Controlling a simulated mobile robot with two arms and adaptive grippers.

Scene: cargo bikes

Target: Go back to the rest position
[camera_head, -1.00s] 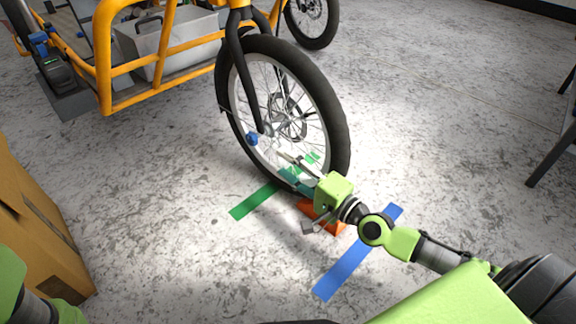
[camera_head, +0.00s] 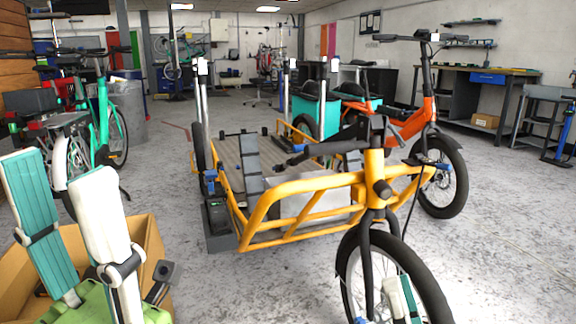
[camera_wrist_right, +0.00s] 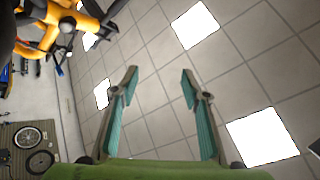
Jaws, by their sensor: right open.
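My left gripper (camera_head: 68,165) stands upright in the head view's lower left. Its pale fingers with teal pads are spread apart with nothing between them. My right gripper (camera_head: 400,280) shows at the lower edge, in front of the cargo bike's front wheel (camera_head: 432,280); only its fingertips are visible there. In the right wrist view its two teal-padded fingers (camera_wrist_right: 160,70) are apart and empty, pointing up toward the tiled ceiling (camera_wrist_right: 160,110). The orange-yellow cargo bike (camera_head: 310,185) stands ahead.
An open cardboard box (camera_head: 150,235) stands at lower left, close behind my left gripper. An orange bike (camera_head: 425,130) and a teal bike (camera_head: 105,120) stand further back. A workbench (camera_head: 480,85) lines the right wall. Floor on the right (camera_head: 510,220) is clear.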

